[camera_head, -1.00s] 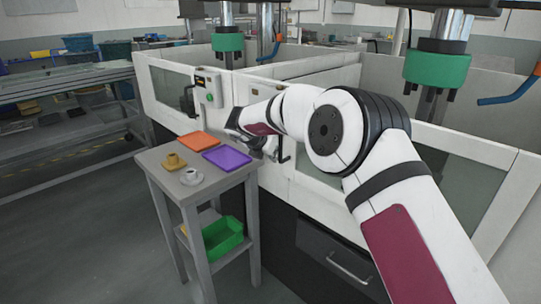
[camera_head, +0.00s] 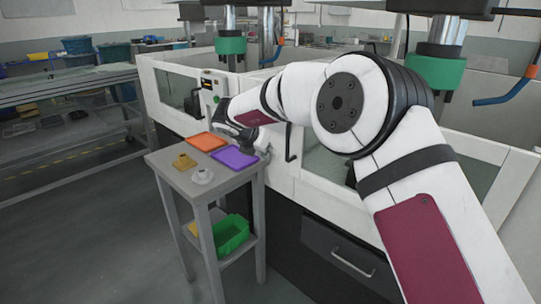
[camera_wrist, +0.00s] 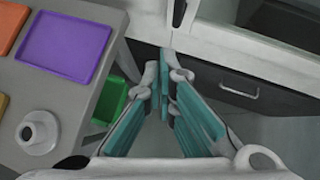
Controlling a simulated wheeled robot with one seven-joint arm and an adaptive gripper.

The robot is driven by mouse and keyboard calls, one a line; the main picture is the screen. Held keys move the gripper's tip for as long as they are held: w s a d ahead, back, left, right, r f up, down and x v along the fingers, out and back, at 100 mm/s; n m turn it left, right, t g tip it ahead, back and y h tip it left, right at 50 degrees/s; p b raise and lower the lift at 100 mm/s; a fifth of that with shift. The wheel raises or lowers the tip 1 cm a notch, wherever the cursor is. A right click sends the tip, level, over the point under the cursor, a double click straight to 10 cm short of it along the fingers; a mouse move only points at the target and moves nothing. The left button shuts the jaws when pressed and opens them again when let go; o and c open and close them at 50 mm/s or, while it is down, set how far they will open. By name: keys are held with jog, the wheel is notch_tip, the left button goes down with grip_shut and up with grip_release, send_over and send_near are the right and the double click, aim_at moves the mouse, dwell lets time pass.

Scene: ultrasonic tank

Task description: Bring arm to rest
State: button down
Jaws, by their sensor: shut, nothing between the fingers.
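My white and maroon arm reaches over from the right in the head view. My gripper (camera_head: 263,146) is small there, beside the table's far right corner, partly hidden by the arm. In the wrist view its teal-padded fingers (camera_wrist: 166,72) are drawn together at the tips, with nothing between them. They point past the table's edge toward the white tank front, above open floor.
The white tank (camera_head: 310,188) stands close on the right.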

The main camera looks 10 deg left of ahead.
jog(key=d+r+n+t+y+p, duration=0.1)
jog(key=r+n+t, duration=0.15)
jog(key=r, duration=0.45)
jog(key=s+d+r+n+t+y, duration=0.1)
jog(key=r+n, duration=0.3)
jog(key=r, duration=0.4)
jog(key=d+r+n+t+y+p, duration=0.1)
jog(key=d+r+n+t+y, duration=0.15)
jog(key=r, duration=0.45)
jog(key=s+d+r+n+g+y+p, duration=0.2)
jog(key=s+d+r+n+y, duration=0.25)
jog(key=s+r+n, duration=0.75)
jog(key=s+d+f+n+g+h+p, duration=0.1)
jog(key=s+d+f+n+g+h, duration=0.1)
jog(key=s+d+f+n, duration=0.3)
jog(key=s+d+f+n+g+h+p, duration=0.1)
jog(key=s+d+f+n, duration=0.5)
jog(key=s+d, duration=0.6)
jog(key=s+d+f+n+g+h+p, duration=0.1)
jog(key=s+d+f+n+g+h, duration=0.2)
jog(key=s, duration=1.8)
jog(key=d+f+n+g, duration=0.2)
jog(key=d+n, duration=0.2)
jog(key=d, duration=0.2)
jog(key=shift+s+d+f+h+p, duration=0.15)
jog(key=shift+s+h+p, duration=0.15)
jog(key=shift+p, duration=0.1)
